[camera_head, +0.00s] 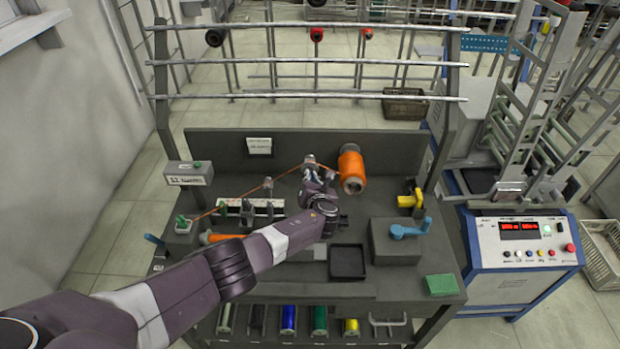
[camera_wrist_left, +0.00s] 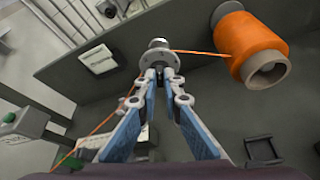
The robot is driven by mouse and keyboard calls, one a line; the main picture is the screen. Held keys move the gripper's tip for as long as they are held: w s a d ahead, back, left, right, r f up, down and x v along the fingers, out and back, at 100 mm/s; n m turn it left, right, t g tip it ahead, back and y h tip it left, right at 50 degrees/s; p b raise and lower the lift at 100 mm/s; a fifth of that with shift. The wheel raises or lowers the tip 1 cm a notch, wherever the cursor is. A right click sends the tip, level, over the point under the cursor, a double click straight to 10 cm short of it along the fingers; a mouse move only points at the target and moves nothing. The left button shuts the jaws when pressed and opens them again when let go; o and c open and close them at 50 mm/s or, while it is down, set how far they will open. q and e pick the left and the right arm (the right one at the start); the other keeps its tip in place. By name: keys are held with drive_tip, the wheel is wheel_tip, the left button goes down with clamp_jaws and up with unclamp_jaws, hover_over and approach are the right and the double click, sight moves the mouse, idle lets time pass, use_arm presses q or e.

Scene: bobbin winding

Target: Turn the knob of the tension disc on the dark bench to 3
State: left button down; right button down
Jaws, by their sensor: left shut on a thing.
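The tension disc (camera_head: 309,160) stands on the dark bench (camera_head: 230,140), with an orange thread running by it. It also shows in the left wrist view as a metal disc with a round knob (camera_wrist_left: 158,45) on top. My left gripper (camera_head: 312,178) reaches it from the front. In the wrist view its blue fingers (camera_wrist_left: 159,74) come together at the disc's near side, closed on its knob part. The fingertips hide the gripped part. I cannot read any scale or number there. My right gripper is not in view.
A black tray (camera_head: 347,262), a grey block with a blue lever (camera_head: 408,231) and a yellow clamp (camera_head: 411,200) are on the bench. A labelled box (camera_head: 188,174) stands at the left.

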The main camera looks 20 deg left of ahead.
use_arm(q)
drive_tip(key=shift+w+r+m+y, duration=0.2)
drive_tip(key=shift+m+y, duration=0.1)
drive_tip(key=shift+m, duration=0.2)
idle(0.3)
drive_tip(key=c, duration=2.2)
unclamp_jaws()
drive_tip(key=shift+o, duration=0.6)
drive_tip(key=shift+a+f, duration=0.1)
drive_tip(key=v, duration=1.2)
